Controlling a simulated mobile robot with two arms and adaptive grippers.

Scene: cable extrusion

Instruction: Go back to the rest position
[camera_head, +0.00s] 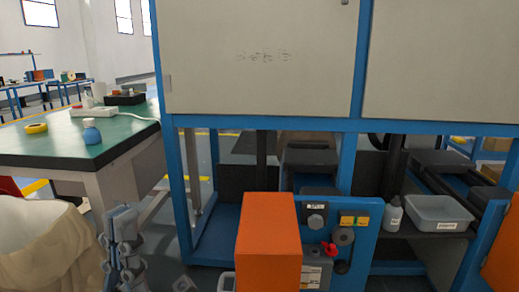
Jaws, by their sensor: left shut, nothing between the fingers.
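My left gripper (122,222) is the grey jointed shape at the lower left. It points up, its fingers are closed, and nothing shows between them. It is in front of the floor, between a beige sack-like bin and the blue machine frame. A small grey piece shows at the bottom edge just right of it; I cannot tell what it is. My right gripper does not show.
A blue-framed machine (357,125) with pale panels fills the middle and right. An orange box (268,240) stands before its control panel (352,220). A green-topped table (60,145) is at left, above the beige bin (40,245). A grey tray (440,210) sits right.

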